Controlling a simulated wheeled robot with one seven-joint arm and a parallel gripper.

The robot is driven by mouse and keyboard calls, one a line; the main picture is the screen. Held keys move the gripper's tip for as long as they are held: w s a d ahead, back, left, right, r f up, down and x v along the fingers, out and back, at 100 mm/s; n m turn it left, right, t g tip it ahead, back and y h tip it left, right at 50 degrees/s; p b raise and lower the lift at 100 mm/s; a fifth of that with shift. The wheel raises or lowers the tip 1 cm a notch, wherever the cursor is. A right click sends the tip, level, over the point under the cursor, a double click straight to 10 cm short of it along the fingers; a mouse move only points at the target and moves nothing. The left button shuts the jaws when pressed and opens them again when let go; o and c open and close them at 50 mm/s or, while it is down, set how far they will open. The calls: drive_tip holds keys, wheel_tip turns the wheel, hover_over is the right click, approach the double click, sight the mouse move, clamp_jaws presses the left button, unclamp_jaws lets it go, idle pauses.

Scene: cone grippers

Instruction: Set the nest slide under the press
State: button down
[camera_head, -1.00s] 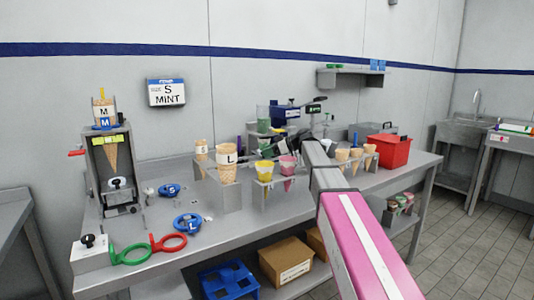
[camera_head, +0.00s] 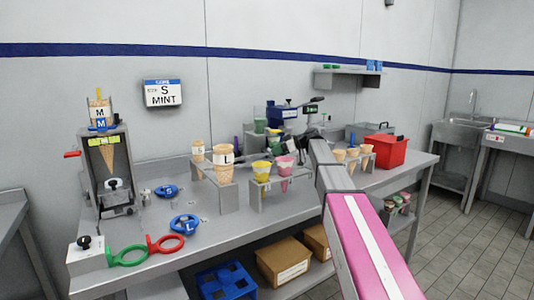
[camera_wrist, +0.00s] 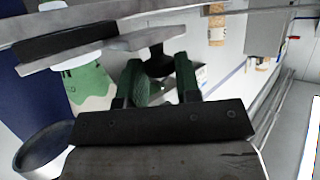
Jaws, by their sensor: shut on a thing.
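My gripper (camera_wrist: 157,82) has green fingers in the wrist view, closed around a dark knob-like piece (camera_wrist: 158,62) beside a flat grey metal bar (camera_wrist: 110,45). In the head view my gripper (camera_head: 268,154) is small and partly hidden among things at the back of the bench, behind the cone stands. I cannot tell for sure whether the held piece belongs to the nest slide. An upright grey machine (camera_head: 88,170) with a red lever and a cone inside stands at the left; I cannot tell whether it is the press. A white block (camera_head: 88,252) with a black knob lies at the front left.
A stand with an L cone (camera_head: 224,167), a yellow cup (camera_head: 261,168) and a red bin (camera_head: 384,151) crowd the middle and right.

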drive_tip(key=w+d, duration=0.2)
drive_tip(key=d, duration=0.1)
drive_tip(key=shift+w+d, duration=0.15)
drive_tip(key=shift+d, duration=0.1)
drive_tip(key=c, duration=0.8)
unclamp_jaws()
drive_tip(key=shift+c, duration=0.2)
drive_tip(key=v, duration=1)
drive_tip(key=shift+d+r, duration=0.15)
drive_tip(key=shift+d, duration=0.25)
drive_tip(key=shift+o, duration=0.2)
